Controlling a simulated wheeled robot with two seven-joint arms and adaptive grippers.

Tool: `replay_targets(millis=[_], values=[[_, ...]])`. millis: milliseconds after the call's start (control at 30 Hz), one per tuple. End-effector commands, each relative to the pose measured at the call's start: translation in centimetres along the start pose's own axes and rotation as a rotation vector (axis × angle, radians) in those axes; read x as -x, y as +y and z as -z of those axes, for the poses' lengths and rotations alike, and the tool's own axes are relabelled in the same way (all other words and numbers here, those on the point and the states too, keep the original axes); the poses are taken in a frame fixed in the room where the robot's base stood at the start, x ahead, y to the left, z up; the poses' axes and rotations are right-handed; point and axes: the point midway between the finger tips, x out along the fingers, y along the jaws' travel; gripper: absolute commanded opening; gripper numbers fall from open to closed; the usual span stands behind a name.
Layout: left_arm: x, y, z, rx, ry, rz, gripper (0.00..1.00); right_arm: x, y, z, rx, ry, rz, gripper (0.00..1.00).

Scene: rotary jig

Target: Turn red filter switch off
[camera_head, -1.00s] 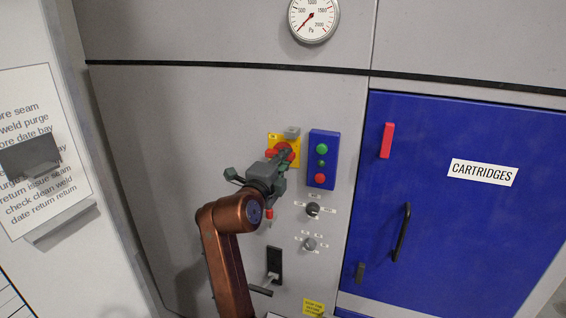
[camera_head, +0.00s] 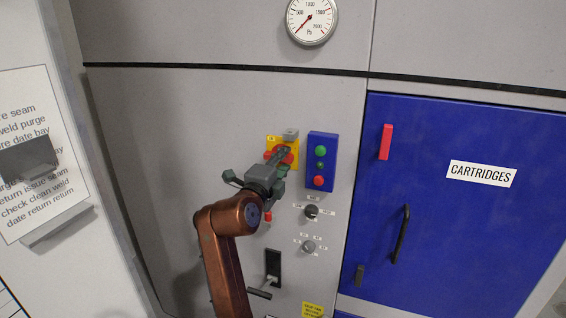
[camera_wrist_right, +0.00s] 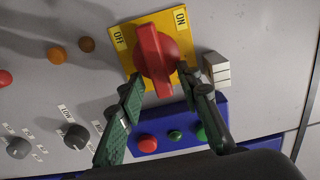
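The red filter switch (camera_wrist_right: 158,62) is a red rotary knob on a yellow plate (camera_wrist_right: 121,57) with OFF and ON labels. In the wrist view its long grip runs nearly upright, with its upper end between the two labels. In the head view the red switch (camera_head: 270,154) is partly hidden by my right gripper (camera_head: 282,156). In the wrist view my right gripper (camera_wrist_right: 160,78) is open, one finger on each side of the grip's lower part. I cannot tell whether either finger touches it. My left gripper is not in view.
A blue box (camera_head: 332,150) with green and red buttons sits close right of the switch. A grey block (camera_head: 290,134) is just above. Two rotary knobs (camera_head: 311,212) and a black lever plate (camera_head: 273,262) are below. A blue CARTRIDGES door (camera_head: 470,220) is to the right.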

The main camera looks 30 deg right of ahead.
Motion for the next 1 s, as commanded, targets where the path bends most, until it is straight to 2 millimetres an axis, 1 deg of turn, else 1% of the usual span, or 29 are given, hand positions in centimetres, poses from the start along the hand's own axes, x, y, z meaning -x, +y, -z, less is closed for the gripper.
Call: replay_targets(millis=[167, 267, 600, 700, 833, 1000], values=[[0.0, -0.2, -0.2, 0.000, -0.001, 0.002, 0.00, 0.5, -0.1, -0.1, 0.000, -0.001, 0.001, 0.32], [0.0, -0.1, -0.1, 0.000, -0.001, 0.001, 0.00, 1.7, 0.0, -0.1, 0.000, -0.004, 0.001, 0.32], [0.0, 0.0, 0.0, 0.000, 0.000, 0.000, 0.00, 8.6, 0.0, -0.1, -0.001, -0.004, 0.000, 0.32], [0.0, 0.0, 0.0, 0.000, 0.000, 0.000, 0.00, 10.2, 0.1, -0.1, 0.000, -0.002, -0.001, 0.32], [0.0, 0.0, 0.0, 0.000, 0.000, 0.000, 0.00, 11.5, 0.0, -0.1, 0.000, -0.001, 0.000, 0.32], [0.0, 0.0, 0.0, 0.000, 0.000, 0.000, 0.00, 12.0, 0.1, 0.0, 0.000, 0.000, -0.001, 0.32]])
